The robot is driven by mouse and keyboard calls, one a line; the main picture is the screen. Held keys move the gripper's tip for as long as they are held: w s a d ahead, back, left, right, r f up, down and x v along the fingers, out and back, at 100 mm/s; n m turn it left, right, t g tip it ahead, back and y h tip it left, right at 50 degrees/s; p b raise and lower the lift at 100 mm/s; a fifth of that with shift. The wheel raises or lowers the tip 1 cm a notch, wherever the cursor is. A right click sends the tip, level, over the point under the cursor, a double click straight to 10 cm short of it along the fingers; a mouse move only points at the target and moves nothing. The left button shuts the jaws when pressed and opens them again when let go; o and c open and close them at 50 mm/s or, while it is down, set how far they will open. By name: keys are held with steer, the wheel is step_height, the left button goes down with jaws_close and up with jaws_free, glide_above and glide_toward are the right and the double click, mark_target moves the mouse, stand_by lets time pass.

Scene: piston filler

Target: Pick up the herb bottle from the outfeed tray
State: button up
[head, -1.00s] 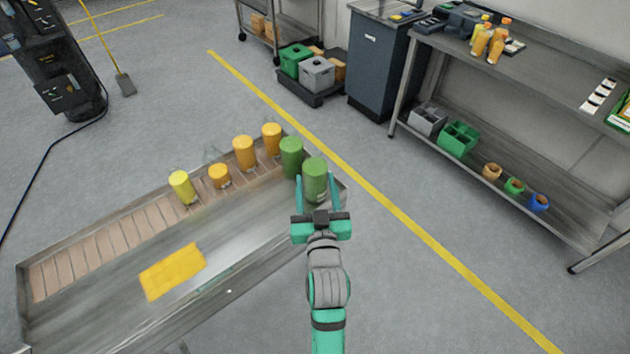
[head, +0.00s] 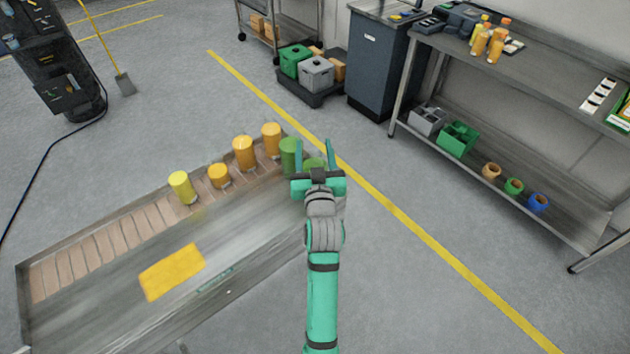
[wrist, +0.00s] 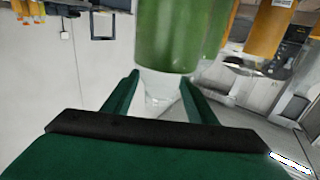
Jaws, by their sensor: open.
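Two green herb bottles stand at the right end of the outfeed tray (head: 110,300). The left one (head: 290,152) is partly covered by my gripper in the head view. The right one (head: 314,163) is mostly hidden behind my gripper, with only its top showing. My gripper (head: 313,147) is open, its fingers pointing away from me. In the wrist view a green bottle (wrist: 168,35) stands just ahead, with its clear, pale end between the fingers of my open gripper (wrist: 160,88). I cannot tell if either finger touches it. The second green bottle (wrist: 215,30) shows behind it.
Several orange and yellow bottles (head: 245,153) stand left of the green ones in the tray's row. A yellow plate (head: 172,271) lies on the tray's front part. A steel bench (head: 545,95) stands at the right, with clear floor between.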

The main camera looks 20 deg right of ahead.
steer(key=shift+x, duration=0.85)
jaws_close()
steer(key=shift+f, duration=0.25)
stand_by(0.6)
